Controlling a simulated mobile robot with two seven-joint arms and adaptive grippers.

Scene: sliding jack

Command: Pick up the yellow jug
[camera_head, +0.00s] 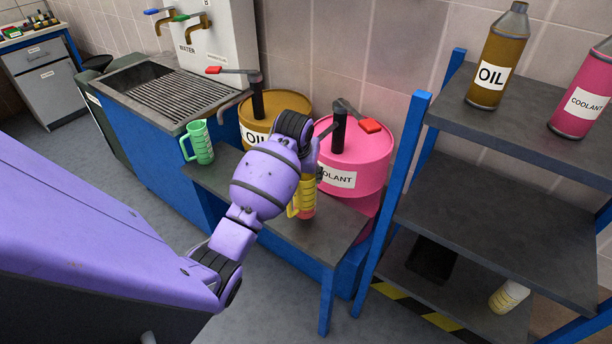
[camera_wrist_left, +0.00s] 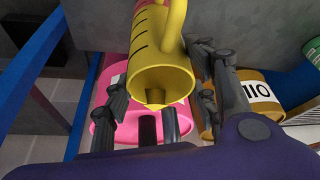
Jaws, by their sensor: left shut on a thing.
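The yellow jug (camera_wrist_left: 163,80) sits between the fingers of my left gripper (camera_wrist_left: 158,98), with its open rim and spout toward the wrist camera and its handle on the upper right. My left gripper is shut on it. In the head view the jug (camera_head: 304,196) shows beyond my purple arm, partly hidden, upright over the low dark bench (camera_head: 320,237). Its lower part looks reddish. I cannot tell whether its base touches the bench. My right gripper is not in view.
A pink coolant drum (camera_head: 362,158) and a yellow oil drum (camera_head: 285,103) stand close behind the jug. A green jug (camera_head: 201,143) is to the left. A blue-framed shelf (camera_head: 497,232) with bottles stands to the right. The bench's front right is clear.

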